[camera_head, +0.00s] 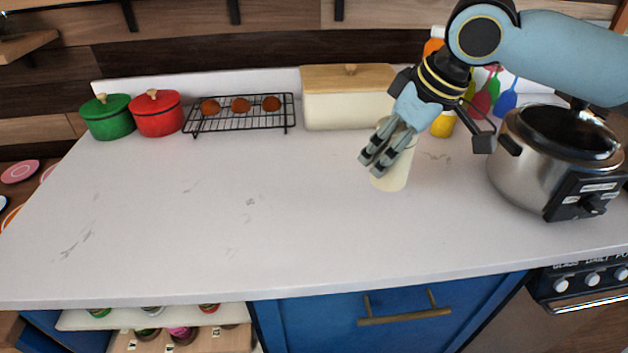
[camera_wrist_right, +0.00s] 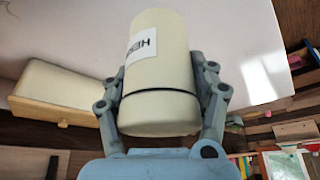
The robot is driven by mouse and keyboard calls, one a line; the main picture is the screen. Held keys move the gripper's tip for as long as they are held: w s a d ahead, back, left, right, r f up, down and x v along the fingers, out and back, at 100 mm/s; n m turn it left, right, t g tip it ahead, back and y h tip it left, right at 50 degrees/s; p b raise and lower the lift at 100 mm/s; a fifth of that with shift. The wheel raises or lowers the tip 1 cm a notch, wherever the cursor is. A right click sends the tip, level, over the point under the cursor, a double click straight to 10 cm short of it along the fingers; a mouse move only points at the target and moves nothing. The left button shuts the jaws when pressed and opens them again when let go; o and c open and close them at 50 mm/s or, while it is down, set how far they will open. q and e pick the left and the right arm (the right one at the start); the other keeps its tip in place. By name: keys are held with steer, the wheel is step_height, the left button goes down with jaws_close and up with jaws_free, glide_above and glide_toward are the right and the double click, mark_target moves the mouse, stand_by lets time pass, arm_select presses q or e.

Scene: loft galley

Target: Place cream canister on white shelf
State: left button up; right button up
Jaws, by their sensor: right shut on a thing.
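The cream canister (camera_head: 395,178) is at the right of the counter in the camera_head view, partly hidden by my right gripper (camera_head: 378,160). The right gripper is shut on it, with fingers on both sides. In the wrist view the canister (camera_wrist_right: 160,70) fills the middle between the fingers, showing a white label with part of a word and a dark band. I cannot tell whether its base touches the counter. A white shelf board (camera_head: 85,321) shows under the counter's front edge at lower left, with small jars near it. My left gripper is out of view.
A steel cooker (camera_head: 535,175) stands close right of the canister, and a cream bread box (camera_head: 345,108) with wooden lid behind. A black rack (camera_head: 240,118) and red (camera_head: 157,118) and green pots (camera_head: 107,122) line the back. The counter's (camera_head: 200,220) left and middle are clear.

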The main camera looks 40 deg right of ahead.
steer(key=w+f, duration=0.1)
steer(key=w+a, duration=0.1)
steer(key=w+a+f, duration=0.1)
steer(key=w, duration=0.1)
steer(key=shift+w+a+f, duration=0.1)
steer(key=shift+a+f, duration=0.15)
steer(key=shift+f, duration=0.05)
steer(key=w+a+f, duration=0.2)
steer(key=w+f, duration=0.1)
steer(key=w, duration=0.1)
steer(key=shift+w+a, duration=0.2)
steer(key=shift+w, duration=0.15)
steer(key=shift+w+f, duration=0.15)
steer(key=shift+f, duration=0.2)
step_height(320, 180, down, 3)
steer(key=shift+f, duration=0.2)
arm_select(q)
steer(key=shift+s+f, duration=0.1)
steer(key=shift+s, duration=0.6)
arm_select(e)
steer(key=shift+f, duration=0.2)
steer(key=o, duration=0.9)
steer(key=shift+f, duration=0.15)
steer(key=shift+c, duration=0.2)
steer(key=o, duration=0.5)
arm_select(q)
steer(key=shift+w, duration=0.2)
